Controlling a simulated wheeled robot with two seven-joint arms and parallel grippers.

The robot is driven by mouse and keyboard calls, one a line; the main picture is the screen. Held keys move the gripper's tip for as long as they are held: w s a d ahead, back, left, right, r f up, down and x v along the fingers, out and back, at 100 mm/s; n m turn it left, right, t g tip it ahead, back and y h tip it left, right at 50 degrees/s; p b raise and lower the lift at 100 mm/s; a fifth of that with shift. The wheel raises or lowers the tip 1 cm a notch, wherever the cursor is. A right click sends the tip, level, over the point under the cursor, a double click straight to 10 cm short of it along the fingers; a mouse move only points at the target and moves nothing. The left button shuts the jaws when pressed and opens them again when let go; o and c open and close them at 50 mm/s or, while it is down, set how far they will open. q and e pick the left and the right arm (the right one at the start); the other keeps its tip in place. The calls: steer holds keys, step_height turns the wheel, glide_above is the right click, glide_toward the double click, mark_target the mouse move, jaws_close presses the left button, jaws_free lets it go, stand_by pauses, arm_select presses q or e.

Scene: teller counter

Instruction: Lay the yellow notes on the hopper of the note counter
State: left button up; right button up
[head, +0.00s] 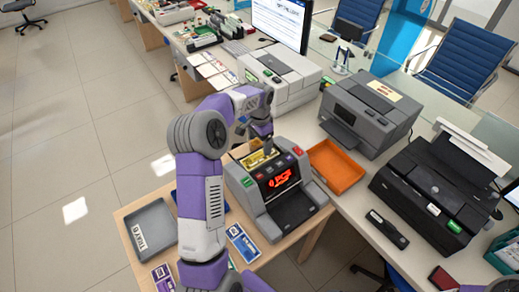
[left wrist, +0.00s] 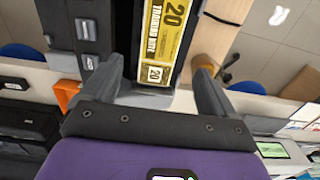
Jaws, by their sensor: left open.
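The note counter (head: 290,208) is a grey machine with a lit red display, standing on the wooden side table. The yellow notes (head: 257,160) lie in its top hopper, behind the display. In the left wrist view the yellow notes (left wrist: 164,38) show "20" and lie lengthwise in the dark hopper of the note counter (left wrist: 72,22). My left gripper (head: 267,146) is right over the hopper. Its fingers are apart in the left wrist view (left wrist: 158,82), with the near end of the notes beyond and between them. I cannot tell whether they touch the notes.
A grey tray (head: 153,231) and blue and purple note bundles lie on the wooden table (head: 127,211). An orange tray (head: 336,166) sits right of the counter. Grey and black printers (head: 369,113) stand farther right. A monitor (head: 282,22) is behind.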

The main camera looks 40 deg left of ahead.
arm_select(q)
steer(key=shift+r, duration=2.2)
